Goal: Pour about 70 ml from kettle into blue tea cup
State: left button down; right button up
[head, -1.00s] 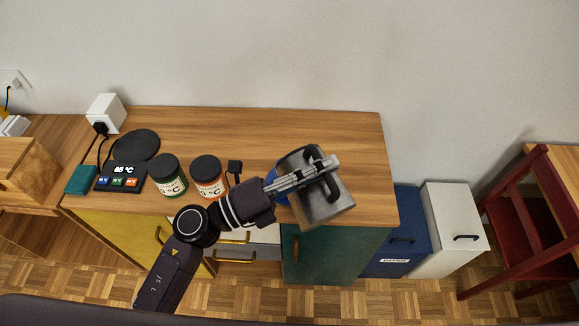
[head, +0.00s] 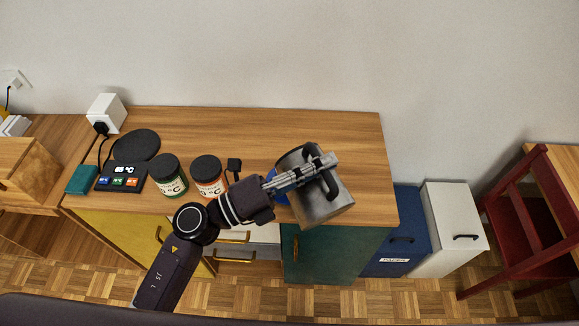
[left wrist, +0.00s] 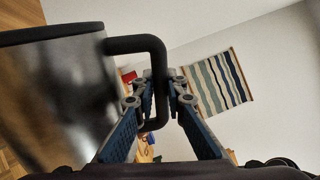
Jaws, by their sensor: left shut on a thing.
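The metal kettle (head: 325,203) is tilted over the right part of the counter in the head view. My left gripper (head: 328,164) is shut on its dark handle. In the left wrist view the kettle (left wrist: 65,90) fills the left side, and its black handle passes between the fingers of my left gripper (left wrist: 162,88). The blue tea cup (head: 282,192) is mostly hidden behind the kettle and gripper; only a blue edge shows. Whether liquid is flowing cannot be seen. My right gripper is out of view.
Two labelled jars, green (head: 168,177) and orange (head: 207,177), stand left of my gripper on the wooden counter (head: 230,128). A black round base (head: 136,145) and a control box (head: 120,180) lie further left. The counter's back is clear.

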aim_at(336, 207)
pick_arm(q)
jog(key=shift+w+a+r, duration=0.1)
jog(key=shift+w+r, duration=0.05)
jog(key=shift+r, duration=0.1)
dwell(0.4)
jog(key=s+f+m+b, duration=0.1)
jog(key=s+d+f+m+b, duration=0.1)
jog(key=f+b, duration=0.1)
jog(key=s+d+f+m+g+b, duration=0.1)
jog(key=s+m+b, duration=0.1)
jog(key=shift+s+d+f, duration=0.1)
jog(key=shift+d+f, duration=0.1)
jog(key=shift+f, duration=0.05)
jog(key=shift+s+d+f+m+g+b, duration=0.15)
jog(key=shift+s+d+f+m+b, duration=0.15)
jog(key=shift+s+f+m+b, duration=0.3)
jog(key=shift+s+d+f+m+g+b, duration=0.15)
jog(key=shift+s+d+f+m+b, duration=0.1)
jog(key=shift+m+b, duration=0.4)
dwell(0.4)
